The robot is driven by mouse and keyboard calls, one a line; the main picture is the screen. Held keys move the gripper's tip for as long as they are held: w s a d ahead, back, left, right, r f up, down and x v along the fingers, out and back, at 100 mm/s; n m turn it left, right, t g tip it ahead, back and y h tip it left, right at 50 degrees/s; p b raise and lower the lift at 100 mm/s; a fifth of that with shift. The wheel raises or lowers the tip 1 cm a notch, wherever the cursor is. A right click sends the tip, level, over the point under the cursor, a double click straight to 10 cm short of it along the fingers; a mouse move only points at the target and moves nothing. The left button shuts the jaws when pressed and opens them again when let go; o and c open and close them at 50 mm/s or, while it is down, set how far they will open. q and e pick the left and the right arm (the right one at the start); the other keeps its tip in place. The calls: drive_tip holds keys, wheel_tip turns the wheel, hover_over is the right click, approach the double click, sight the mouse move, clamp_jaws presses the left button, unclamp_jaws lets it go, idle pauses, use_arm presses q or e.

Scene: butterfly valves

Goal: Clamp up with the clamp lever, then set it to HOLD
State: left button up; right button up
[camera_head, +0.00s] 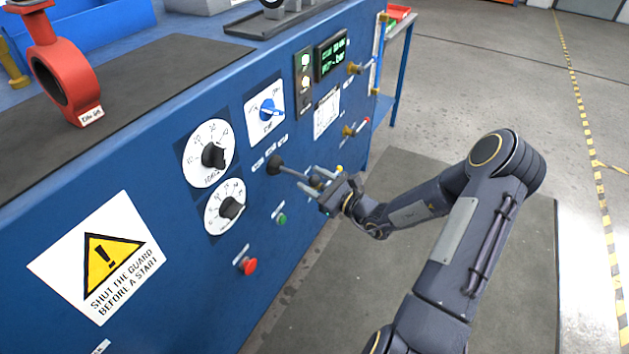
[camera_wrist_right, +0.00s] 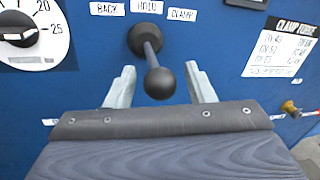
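The clamp lever (camera_head: 290,173) is a dark rod with a round black knob, sticking out of the blue panel. In the right wrist view the lever (camera_wrist_right: 152,55) stands below three labels reading BACK, HOLD (camera_wrist_right: 147,6) and CLAMP (camera_wrist_right: 182,14). Its knob (camera_wrist_right: 160,83) lies between the two fingers. My right gripper (camera_head: 321,181) is in front of the lever, and it also shows in the right wrist view (camera_wrist_right: 160,72). Its pale fingers are apart, with a visible gap on each side of the knob. My left gripper is not in view.
Two white dials (camera_head: 208,153), a blue rotary switch (camera_head: 267,109), a green button (camera_head: 281,219) and a red button (camera_head: 248,265) sit around the lever on the panel. A display (camera_head: 331,57) is further along. A red valve (camera_head: 66,80) stands on the bench top.

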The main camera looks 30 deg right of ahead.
drive_tip(key=v, duration=0.8)
drive_tip(key=shift+w+a+r, duration=0.1)
idle(0.4)
